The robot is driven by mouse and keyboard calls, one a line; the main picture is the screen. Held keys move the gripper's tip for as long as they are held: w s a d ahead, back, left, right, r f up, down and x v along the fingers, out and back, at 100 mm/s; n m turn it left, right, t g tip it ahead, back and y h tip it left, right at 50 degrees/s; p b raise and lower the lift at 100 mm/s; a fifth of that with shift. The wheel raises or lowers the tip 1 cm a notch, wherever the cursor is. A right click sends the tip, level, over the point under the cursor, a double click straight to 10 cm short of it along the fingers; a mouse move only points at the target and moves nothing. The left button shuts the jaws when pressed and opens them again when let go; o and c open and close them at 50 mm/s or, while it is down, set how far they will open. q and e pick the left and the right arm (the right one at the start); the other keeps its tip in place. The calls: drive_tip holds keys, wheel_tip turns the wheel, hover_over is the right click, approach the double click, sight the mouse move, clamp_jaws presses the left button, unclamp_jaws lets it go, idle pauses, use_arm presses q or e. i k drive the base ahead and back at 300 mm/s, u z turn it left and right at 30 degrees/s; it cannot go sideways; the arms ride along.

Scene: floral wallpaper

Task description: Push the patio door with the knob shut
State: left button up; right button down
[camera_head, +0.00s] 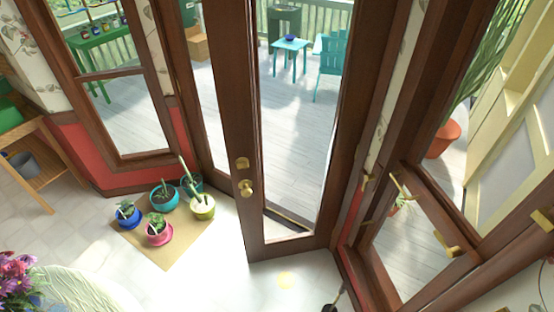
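The patio door (238,120) is a brown wooden frame around a tall glass pane. It stands ajar, swung into the room, with its free edge on the left. A gap shows between that edge and the left door post (184,85), and the patio floor is visible through it. A round brass knob (245,187) sits on the left upright of the door, with a brass plate (241,163) just above it. The door's bottom edge is over the pale tiled floor. Neither of my grippers is in view, and nothing is seen touching the door.
Potted plants, one in a pink pot (158,236), stand on a tan mat (177,240) left of the door. A wooden bench (50,155) is at the left, and a round table (75,288) at bottom left. Brass-handled windows (450,246) are right. Floor before the door is mostly clear.

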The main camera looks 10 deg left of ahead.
sight(227, 23)
drive_tip(key=z, duration=0.7)
drive_tip(key=i, duration=0.6)
drive_tip(key=u, duration=1.15)
